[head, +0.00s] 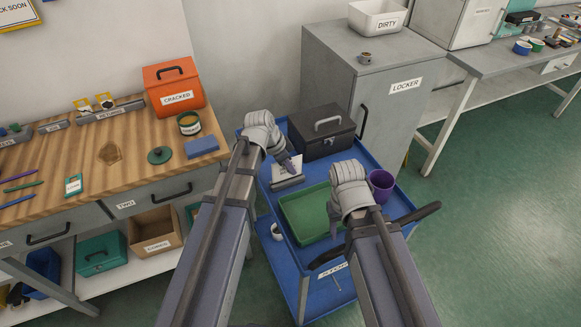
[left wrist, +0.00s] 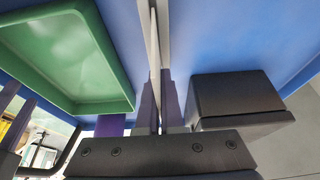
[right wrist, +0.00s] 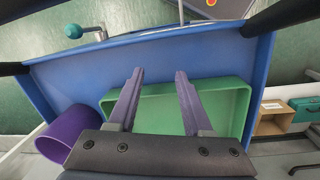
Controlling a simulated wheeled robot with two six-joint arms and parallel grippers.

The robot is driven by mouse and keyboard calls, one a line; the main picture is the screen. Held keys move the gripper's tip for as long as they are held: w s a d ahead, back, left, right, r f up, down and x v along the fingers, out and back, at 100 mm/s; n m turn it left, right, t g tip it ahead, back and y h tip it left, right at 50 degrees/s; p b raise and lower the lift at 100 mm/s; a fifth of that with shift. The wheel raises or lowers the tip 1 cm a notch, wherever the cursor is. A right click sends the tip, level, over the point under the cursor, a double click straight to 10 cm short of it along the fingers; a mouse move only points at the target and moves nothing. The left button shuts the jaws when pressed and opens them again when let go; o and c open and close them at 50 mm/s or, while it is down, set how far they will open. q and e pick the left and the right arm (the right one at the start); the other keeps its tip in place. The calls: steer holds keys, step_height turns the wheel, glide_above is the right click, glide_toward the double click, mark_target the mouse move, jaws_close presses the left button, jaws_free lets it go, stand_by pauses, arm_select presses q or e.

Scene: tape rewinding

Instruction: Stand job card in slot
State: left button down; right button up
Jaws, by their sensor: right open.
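The white job card (head: 287,167) stands upright at the grey slotted holder (head: 288,183) on the blue cart. In the left wrist view the card (left wrist: 155,60) shows nearly edge-on beside the grey strip of the holder. I cannot tell whether its lower edge is inside the slot. My left gripper (left wrist: 160,105) has its fingers close together on either side of the card, shut on it. My right gripper (right wrist: 160,76) is open and empty above the green tray (right wrist: 230,110).
A dark toolbox (head: 322,138) stands behind the holder on the cart (head: 263,190). The green tray (head: 295,217) lies in front and a purple mug (head: 381,184) at the right. The wooden bench (head: 85,165) is to the left, the grey locker (head: 385,95) behind.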

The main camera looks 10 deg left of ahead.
arm_select(q)
steer(key=shift+f+b, duration=0.95)
arm_select(e)
steer(key=shift+f, duration=0.95)
stand_by(0.4)
arm_select(q)
steer(key=c, duration=0.5)
jaws_free()
steer(key=shift+r+p, duration=4)
steer(key=shift+p, duration=0.05)
arm_select(e)
step_height(320, 180, up, 8)
